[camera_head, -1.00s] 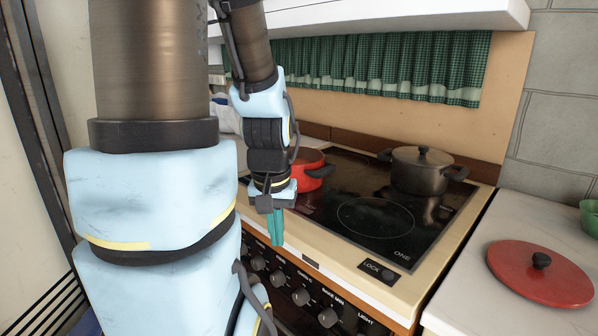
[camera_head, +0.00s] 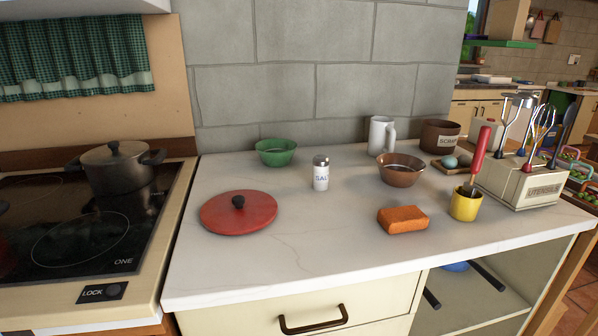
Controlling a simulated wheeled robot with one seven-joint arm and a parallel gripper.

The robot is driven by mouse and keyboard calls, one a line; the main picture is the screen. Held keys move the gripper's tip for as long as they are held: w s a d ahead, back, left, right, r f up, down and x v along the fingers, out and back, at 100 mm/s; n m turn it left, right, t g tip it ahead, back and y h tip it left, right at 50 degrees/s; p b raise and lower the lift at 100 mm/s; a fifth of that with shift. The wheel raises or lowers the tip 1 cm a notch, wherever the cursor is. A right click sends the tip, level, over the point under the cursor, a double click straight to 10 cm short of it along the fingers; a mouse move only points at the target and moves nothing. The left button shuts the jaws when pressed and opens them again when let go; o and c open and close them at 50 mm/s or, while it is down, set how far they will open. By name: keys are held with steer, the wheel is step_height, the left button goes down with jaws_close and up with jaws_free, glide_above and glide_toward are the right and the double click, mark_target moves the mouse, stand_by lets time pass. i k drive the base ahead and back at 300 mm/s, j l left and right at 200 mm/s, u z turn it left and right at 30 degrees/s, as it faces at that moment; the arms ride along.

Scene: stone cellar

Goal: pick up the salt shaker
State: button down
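The salt shaker (camera_head: 321,174) stands upright on the white counter (camera_head: 300,245). It has a white body with dark "SALT" lettering and a silver cap. It stands between a green bowl and a brown bowl, with clear space around it. My gripper does not show in the current head view.
A red lid (camera_head: 237,213) lies front left of the shaker. The green bowl (camera_head: 275,152) is behind left, the brown bowl (camera_head: 401,171) and white mug (camera_head: 381,135) right. An orange sponge (camera_head: 402,220) and yellow cup (camera_head: 465,204) sit front right. The stove (camera_head: 75,235) is left.

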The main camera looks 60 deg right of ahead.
mark_target(320, 163)
steer(key=k+l+u, duration=0.15)
steer(key=k+l, duration=0.2)
steer(key=k+l+u, duration=0.2)
steer(key=k, duration=0.4)
steer(key=k+l+u, duration=0.35)
steer(key=k+l, duration=0.2)
steer(key=k+l+u, duration=0.4)
steer(key=k+l, duration=0.15)
steer(key=k, duration=0.1)
